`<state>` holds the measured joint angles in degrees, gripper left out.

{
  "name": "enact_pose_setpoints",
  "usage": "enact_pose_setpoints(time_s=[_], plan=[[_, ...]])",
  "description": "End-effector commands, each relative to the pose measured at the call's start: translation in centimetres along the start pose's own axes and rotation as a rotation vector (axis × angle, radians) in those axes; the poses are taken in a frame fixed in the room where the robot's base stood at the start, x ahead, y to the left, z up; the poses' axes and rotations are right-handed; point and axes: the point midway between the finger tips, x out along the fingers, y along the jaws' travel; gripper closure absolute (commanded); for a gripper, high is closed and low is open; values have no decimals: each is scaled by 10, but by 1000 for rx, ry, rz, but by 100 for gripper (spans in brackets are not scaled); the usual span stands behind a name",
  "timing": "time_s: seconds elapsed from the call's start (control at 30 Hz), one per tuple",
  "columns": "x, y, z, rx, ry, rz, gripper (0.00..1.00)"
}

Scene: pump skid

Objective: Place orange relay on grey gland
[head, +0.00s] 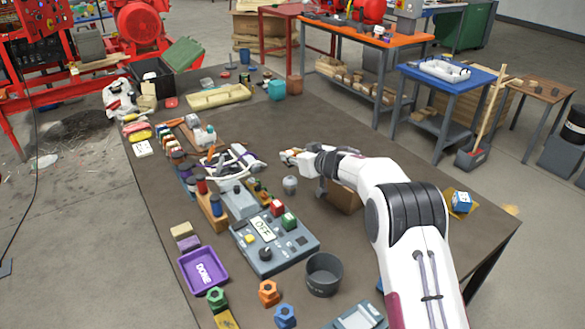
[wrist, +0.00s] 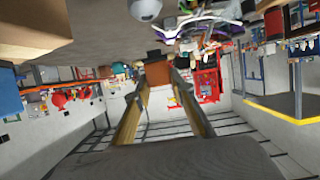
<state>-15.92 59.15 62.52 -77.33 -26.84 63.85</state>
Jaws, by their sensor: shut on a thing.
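My gripper (head: 288,157) reaches in from the right over the middle of the table in the head view. In the wrist view its two fingers (wrist: 159,88) are closed on the orange relay (wrist: 158,74), a small orange-brown block with a dark end. In the head view the relay is too small to make out clearly at the fingertips. The grey gland (head: 290,185), a small rounded grey piece, stands on the table just below the fingertips in the picture. A rounded grey piece at the wrist view's top edge (wrist: 146,8) looks like the gland, apart from the relay.
A brown box (head: 343,199) stands under my arm. A grey control box marked OFF (head: 275,247), a dark round pot (head: 324,274) and a purple tray (head: 203,285) are nearer the front. A white-and-purple frame (head: 233,163) lies left of my gripper. The table behind is fairly clear.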

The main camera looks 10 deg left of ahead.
Motion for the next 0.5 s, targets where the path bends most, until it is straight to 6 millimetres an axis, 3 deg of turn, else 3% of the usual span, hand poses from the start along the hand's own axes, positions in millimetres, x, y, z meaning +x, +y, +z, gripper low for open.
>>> enact_pose_setpoints(time_s=[0.5], plan=[[4,0,10,1,0,0,99]])
